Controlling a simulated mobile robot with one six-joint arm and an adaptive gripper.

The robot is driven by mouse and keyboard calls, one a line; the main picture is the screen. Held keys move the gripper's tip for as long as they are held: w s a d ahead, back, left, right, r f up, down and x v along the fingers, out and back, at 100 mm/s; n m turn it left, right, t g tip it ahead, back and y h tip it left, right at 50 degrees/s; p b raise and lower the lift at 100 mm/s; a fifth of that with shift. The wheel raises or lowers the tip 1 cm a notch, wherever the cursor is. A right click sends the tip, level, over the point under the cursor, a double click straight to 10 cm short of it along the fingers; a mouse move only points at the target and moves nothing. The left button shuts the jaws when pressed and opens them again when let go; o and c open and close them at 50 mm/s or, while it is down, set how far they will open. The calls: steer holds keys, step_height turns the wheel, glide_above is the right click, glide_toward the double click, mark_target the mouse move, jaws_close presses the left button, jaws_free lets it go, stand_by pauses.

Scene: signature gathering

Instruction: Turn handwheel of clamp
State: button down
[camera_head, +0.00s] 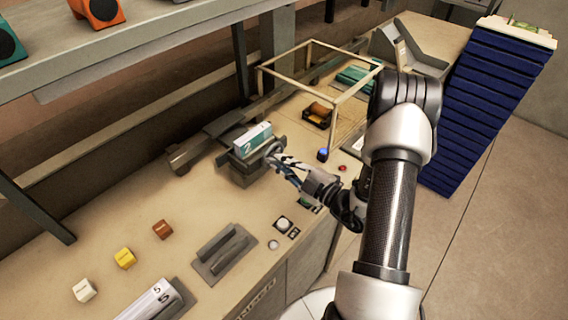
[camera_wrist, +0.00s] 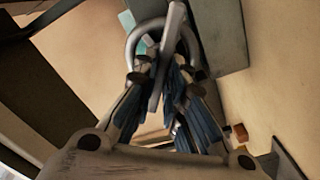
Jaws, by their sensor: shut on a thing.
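The clamp (camera_head: 238,171) is a grey block on the workbench, with a white and teal box marked "2" (camera_head: 252,139) held upright at its top. Its grey metal handwheel (camera_head: 272,148) faces my gripper (camera_head: 277,162). In the wrist view the handwheel (camera_wrist: 133,42) is a ring with a bar across it. My gripper (camera_wrist: 166,76) is shut on the handwheel, its fingertips on both sides of the bar. The fingers and blue-grey pads hide part of the wheel in the head view. The clamp body (camera_wrist: 222,40) also shows behind the wheel in the wrist view.
A thin-framed open box structure (camera_head: 342,98) stands behind my gripper. A blue button (camera_head: 323,154) and a red button (camera_head: 343,168) are close by. Small blocks, one orange-brown (camera_head: 162,229), lie at the front left. Stacked blue trays (camera_head: 487,105) stand right. A shelf (camera_head: 130,50) overhangs the left.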

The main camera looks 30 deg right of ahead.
steer(key=shift+f+n+b, duration=0.2)
steer(key=shift+n+b, duration=0.4)
steer(key=shift+n, duration=1.95)
steer(key=shift+f+n+b, duration=0.25)
steer(key=shift+n+b, duration=0.35)
steer(key=shift+n, duration=1.9)
steer(key=shift+f+n+b, duration=0.2)
steer(key=shift+n+b, duration=0.4)
steer(key=shift+n, duration=1.95)
steer(key=c, duration=1.6)
jaws_free()
steer(key=shift+c, duration=0.2)
steer(key=v, duration=1.2)
